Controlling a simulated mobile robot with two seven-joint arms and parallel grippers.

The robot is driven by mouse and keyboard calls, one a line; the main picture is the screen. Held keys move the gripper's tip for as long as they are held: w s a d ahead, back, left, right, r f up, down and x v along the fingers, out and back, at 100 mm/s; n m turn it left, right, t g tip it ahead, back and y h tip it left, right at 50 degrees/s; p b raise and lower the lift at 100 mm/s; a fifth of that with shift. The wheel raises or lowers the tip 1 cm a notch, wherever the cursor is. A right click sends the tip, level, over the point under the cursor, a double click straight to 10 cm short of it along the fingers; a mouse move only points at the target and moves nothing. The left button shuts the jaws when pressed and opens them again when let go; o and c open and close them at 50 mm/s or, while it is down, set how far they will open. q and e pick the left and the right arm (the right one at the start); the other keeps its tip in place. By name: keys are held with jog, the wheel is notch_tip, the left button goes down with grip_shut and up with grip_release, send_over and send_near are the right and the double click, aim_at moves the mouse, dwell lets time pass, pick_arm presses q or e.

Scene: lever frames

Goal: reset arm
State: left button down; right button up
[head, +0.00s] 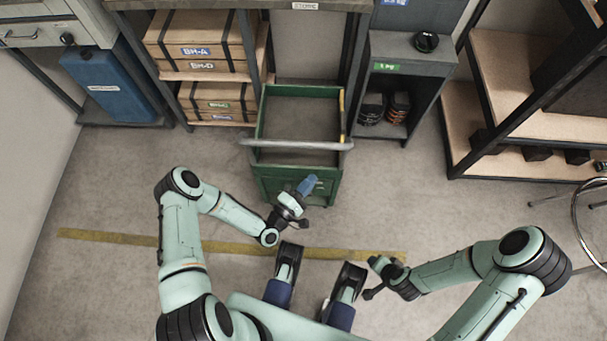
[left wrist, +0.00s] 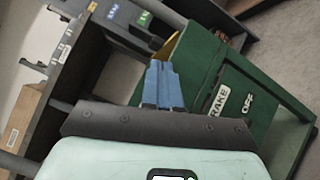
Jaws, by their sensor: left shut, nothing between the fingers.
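My left arm reaches forward from the left in the head view. My left gripper (head: 307,186) has blue fingers, which are shut and empty. It is in front of the green cart (head: 259,185), over its near side; I cannot tell whether it touches. In the left wrist view the shut blue fingers (left wrist: 162,80) stand close together beside the cart's green panel (left wrist: 200,50), which has labels reading BRAKE and OFF. My right arm is bent at the right, its dark wrist end (head: 385,272) close to my base. Its fingers cannot be made out.
The cart has a grey push bar (head: 297,145) across its near side. Behind stand a shelf with boxes (head: 203,52) and a dark cabinet (head: 412,65). A blue container (head: 105,85) is at left, a wooden rack (head: 530,115) at right. Floor around the yellow line (head: 120,237) is clear.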

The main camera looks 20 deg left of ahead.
pick_arm(q)
jog(key=a+r+t, duration=0.1)
jog(key=r+n+t, duration=0.1)
jog(key=r, duration=0.1)
jog(key=shift+w+a+y, duration=0.15)
jog(key=shift+a+y, duration=0.25)
